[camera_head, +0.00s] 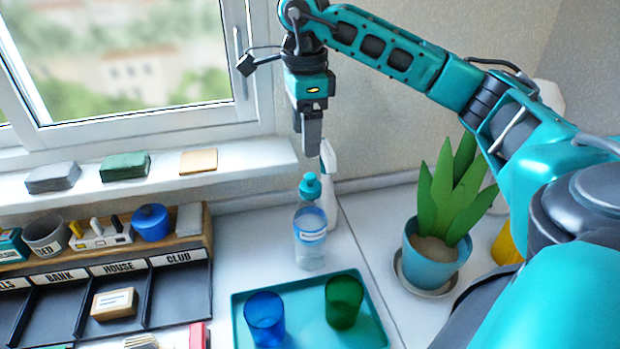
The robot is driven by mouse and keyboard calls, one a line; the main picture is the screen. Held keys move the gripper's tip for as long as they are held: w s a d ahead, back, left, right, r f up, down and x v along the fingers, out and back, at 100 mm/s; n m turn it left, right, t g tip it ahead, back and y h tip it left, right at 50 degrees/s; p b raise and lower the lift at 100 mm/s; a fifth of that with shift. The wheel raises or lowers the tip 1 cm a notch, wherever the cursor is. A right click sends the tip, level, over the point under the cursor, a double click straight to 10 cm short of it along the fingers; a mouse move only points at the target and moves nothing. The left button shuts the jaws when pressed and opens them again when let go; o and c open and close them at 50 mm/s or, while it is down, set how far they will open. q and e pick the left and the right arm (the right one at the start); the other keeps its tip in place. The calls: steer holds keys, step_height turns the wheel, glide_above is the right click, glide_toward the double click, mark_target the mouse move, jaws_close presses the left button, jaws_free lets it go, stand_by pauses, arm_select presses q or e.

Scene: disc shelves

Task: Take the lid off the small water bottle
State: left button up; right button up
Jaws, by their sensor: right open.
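The small water bottle (310,242) stands upright on the white counter. It is clear, with a blue and white label and a teal lid (310,187) on its top. My right gripper (309,150) hangs straight above the lid, pointing down, apart from it by a small gap. The gripper is open and holds nothing that I can see. My left gripper is not in view.
A white spray bottle (329,166) stands just behind the water bottle. A teal tray (300,289) with a blue cup (264,318) and a green cup (344,301) lies in front. A potted plant (434,255) stands to the right. A labelled sorter (160,298) is at left.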

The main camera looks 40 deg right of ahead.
mark_target(309, 175)
step_height(309, 175, down, 5)
steer(key=shift+s+f, duration=0.2)
steer(key=shift+f, duration=1.2)
steer(key=shift+s+f, duration=0.2)
steer(key=shift+f, duration=1.15)
steer(key=shift+c, duration=0.2)
steer(key=c, duration=1)
